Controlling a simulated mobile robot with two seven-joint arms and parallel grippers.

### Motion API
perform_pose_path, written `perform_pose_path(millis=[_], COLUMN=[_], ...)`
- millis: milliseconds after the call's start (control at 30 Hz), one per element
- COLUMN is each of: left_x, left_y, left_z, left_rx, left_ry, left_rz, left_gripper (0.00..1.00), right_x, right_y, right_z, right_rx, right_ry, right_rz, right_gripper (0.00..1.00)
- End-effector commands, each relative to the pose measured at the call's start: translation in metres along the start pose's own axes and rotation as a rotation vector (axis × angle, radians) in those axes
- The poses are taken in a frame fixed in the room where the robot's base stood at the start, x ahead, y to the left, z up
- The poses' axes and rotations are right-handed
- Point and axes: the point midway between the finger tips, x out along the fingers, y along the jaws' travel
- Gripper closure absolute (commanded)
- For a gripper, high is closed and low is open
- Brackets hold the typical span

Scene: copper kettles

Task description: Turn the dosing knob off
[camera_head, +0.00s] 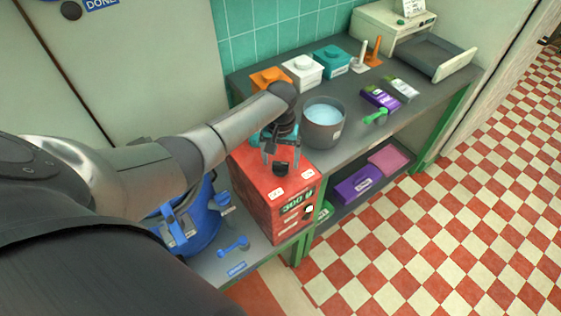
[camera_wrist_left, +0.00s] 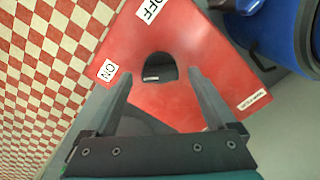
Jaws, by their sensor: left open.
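The red dosing box (camera_head: 262,190) stands on the grey counter, with a "300 g" readout on its front. A dark dosing knob (camera_head: 281,169) sits on its top and also shows in the left wrist view (camera_wrist_left: 160,66). In that view, an ON label (camera_wrist_left: 108,70) lies left of the knob and an OFF label (camera_wrist_left: 152,11) lies above it. My left gripper (camera_head: 281,157) is open over the box top, its two fingers on either side of the knob; I cannot tell whether they touch it. The knob's pointing direction is unclear. My right gripper is not in view.
A grey pot of pale blue liquid (camera_head: 323,122) stands right beside the red box. A blue container (camera_head: 203,222) is on its left. Orange, white and teal boxes (camera_head: 331,60) line the tiled wall. Checkered floor lies open at the right.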

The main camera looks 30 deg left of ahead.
Motion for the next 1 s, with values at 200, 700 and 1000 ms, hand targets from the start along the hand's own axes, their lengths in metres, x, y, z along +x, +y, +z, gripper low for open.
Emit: perform_pose_path(millis=[200,700,1000], left_x=[0.0097,0.0093,0.0093], left_y=[0.0001,0.0,-0.0001], left_z=[-0.0003,-0.0003,-0.0003], left_rx=[0.001,0.0,0.0], left_ry=[0.001,0.001,0.001], left_rz=[0.0,0.0,0.0], left_gripper=[0.1,0.4,0.74], right_x=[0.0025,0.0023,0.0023], right_y=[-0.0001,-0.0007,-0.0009], right_z=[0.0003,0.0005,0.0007], right_rx=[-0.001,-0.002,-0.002], right_ry=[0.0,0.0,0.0], right_rz=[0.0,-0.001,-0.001], right_gripper=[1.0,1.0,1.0])
